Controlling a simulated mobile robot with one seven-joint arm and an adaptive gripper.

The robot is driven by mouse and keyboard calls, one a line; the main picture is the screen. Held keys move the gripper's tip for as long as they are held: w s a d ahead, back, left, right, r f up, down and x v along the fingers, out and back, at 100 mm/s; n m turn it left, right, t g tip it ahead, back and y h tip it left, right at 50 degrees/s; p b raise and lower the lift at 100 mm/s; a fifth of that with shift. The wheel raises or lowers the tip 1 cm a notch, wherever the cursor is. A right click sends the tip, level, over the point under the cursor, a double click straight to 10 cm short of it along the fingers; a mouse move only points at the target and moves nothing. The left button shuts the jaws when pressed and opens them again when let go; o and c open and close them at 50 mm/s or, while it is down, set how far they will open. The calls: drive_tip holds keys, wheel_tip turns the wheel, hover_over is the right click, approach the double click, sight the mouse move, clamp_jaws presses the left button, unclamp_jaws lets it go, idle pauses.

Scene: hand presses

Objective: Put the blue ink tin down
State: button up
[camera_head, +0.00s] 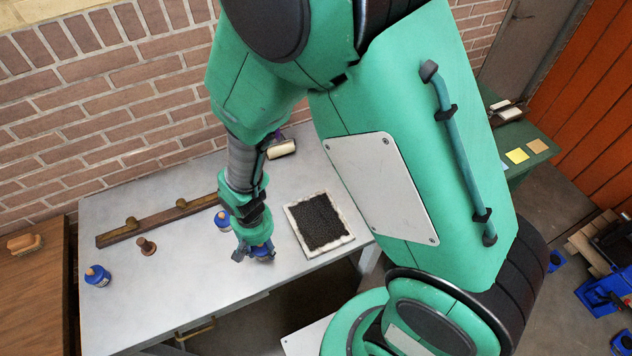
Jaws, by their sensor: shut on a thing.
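My gripper (255,254) is low over the grey table (170,290), left of the black square pad. It is shut on a blue thing, which I take to be the blue ink tin; the arm and fingers hide most of it. I cannot tell whether it touches the table top. A blue bottle-like container with a pale top (222,221) stands just behind and left of my gripper. Another blue container with an orange-brown top (97,276) stands at the table's left end.
A black pad in a pale frame (320,223) lies right of my gripper. A wooden rail with knobs (155,222) lies along the back, with a brown knobbed stamp (147,246) before it. A cream roller (281,149) lies at the back. The table's front left is clear.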

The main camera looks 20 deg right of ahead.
drive_tip(key=w+d+m, duration=0.1)
drive_tip(key=d, duration=0.2)
drive_tip(key=w+d+m, duration=0.1)
drive_tip(key=d+m, duration=0.1)
drive_tip(key=d, duration=0.2)
drive_tip(key=w+d+m, duration=0.1)
drive_tip(key=w+d, duration=0.1)
drive_tip(key=d, duration=0.2)
drive_tip(key=shift+w+d+m, duration=0.1)
drive_tip(key=shift+d+m, duration=0.15)
drive_tip(key=shift+m, duration=0.15)
drive_tip(key=d+m, duration=0.2)
drive_tip(key=d, duration=0.2)
drive_tip(key=d+m, duration=0.1)
drive_tip(key=d, duration=0.4)
drive_tip(key=d+m, duration=0.2)
drive_tip(key=d, duration=0.3)
drive_tip(key=shift+w+d+r+m+b, duration=0.1)
drive_tip(key=shift+w+d+m+b, duration=0.05)
drive_tip(key=shift+d+m+b, duration=0.15)
drive_tip(key=b, duration=0.2)
hover_over(321, 179)
drive_tip(key=shift+f, duration=0.75)
drive_tip(key=shift+f, duration=0.1)
drive_tip(key=shift+f, duration=1.65)
drive_tip(key=shift+f+b, duration=0.15)
drive_tip(key=shift+b, duration=0.15)
drive_tip(key=o, duration=1.4)
